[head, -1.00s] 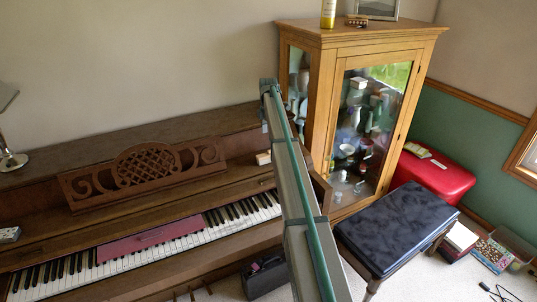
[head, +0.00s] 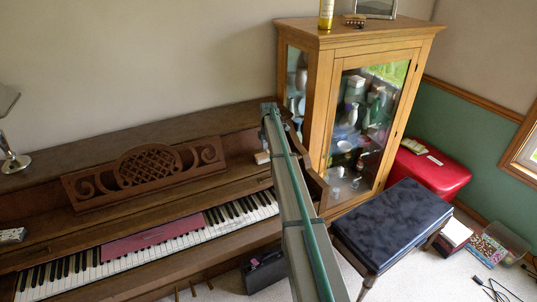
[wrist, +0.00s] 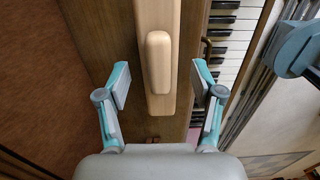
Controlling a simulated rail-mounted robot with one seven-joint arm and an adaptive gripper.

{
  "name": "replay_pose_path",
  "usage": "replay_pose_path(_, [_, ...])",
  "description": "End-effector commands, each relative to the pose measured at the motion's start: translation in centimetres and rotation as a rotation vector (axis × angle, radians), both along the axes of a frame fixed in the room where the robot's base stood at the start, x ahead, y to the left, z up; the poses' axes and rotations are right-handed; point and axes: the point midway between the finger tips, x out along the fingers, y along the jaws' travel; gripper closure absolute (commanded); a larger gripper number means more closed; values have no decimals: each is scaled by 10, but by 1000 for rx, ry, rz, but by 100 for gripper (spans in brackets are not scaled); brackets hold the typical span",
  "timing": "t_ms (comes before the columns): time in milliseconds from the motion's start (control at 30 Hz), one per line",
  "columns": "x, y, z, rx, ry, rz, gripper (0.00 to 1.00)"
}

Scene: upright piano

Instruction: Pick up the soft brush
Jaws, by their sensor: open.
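The soft brush appears to be the pale wooden piece with a raised rounded grip (wrist: 158,62) in the wrist view. Its bristles are not visible. It lies on the brown piano wood, lengthwise between my fingers. My gripper (wrist: 160,88) is open, with one teal-and-grey finger on each side of the brush and a visible gap at each side. In the head view a small cream block (head: 262,157) on the piano ledge, beside my arm, seems to be the same brush. My gripper is hidden behind the arm there.
The piano keys (wrist: 232,40) lie just right of the brush. A dark red strip (head: 152,238) covers some keys. A carved music stand (head: 146,175) rises left of the brush. A glass-fronted cabinet (head: 322,95) stands close on the right, with a dark padded bench (head: 392,225) before it.

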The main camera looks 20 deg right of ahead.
Motion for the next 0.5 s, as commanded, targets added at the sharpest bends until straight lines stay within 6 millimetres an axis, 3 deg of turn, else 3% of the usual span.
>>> replay_pose_path(200, [0, 0, -1, 0, -1, 0, 33])
replay_pose_path(500, [0, 0, -1, 0, -1, 0, 83])
